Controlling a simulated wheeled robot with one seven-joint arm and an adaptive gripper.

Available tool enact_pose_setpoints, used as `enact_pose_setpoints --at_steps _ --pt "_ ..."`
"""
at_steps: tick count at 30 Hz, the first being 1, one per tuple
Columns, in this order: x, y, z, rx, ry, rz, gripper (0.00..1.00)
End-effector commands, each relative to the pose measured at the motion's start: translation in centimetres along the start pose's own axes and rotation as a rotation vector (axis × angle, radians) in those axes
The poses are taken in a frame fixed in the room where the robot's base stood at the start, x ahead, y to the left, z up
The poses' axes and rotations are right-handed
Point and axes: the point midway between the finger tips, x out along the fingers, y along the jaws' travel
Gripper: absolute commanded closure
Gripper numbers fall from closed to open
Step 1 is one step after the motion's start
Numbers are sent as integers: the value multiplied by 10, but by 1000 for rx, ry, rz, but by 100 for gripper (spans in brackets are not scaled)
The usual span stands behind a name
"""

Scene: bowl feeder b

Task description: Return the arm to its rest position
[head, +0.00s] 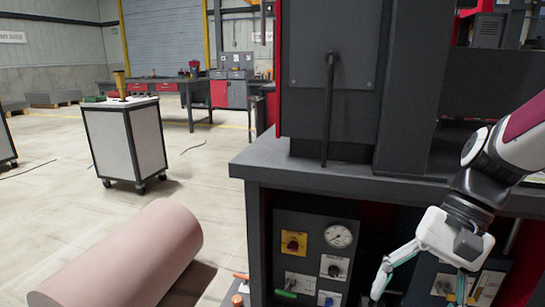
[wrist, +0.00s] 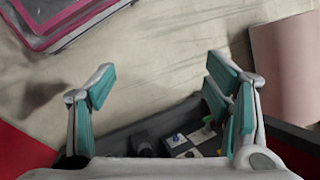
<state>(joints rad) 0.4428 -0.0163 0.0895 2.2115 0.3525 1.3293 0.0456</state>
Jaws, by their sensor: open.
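My gripper (head: 418,288) is at the lower right of the head view, with its fingers pointing down in front of the machine's control panels. In the wrist view my gripper (wrist: 160,82) has its two teal-padded fingers wide apart. Nothing is between them, and bare floor shows beyond. My arm comes in from the right edge of the head view and bends down at the wrist.
A dark machine bench (head: 350,180) stands close behind my gripper. Its control panel (head: 313,255) has knobs and a gauge. A pink cylinder (head: 130,255) lies on the floor at lower left. A wheeled cabinet (head: 127,140) stands farther back. Floor between is clear.

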Motion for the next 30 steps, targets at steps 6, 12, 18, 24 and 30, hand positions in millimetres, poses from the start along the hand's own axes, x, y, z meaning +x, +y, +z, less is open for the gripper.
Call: enact_pose_setpoints --at_steps 6,12,18,24,30 --pt "-2 11 68 -181 114 151 29" --pt "3 33 112 -331 215 260 29" --pt "9 54 136 -434 288 326 29" --pt "14 71 148 -512 346 368 29" --pt "-8 65 154 -527 369 372 29"
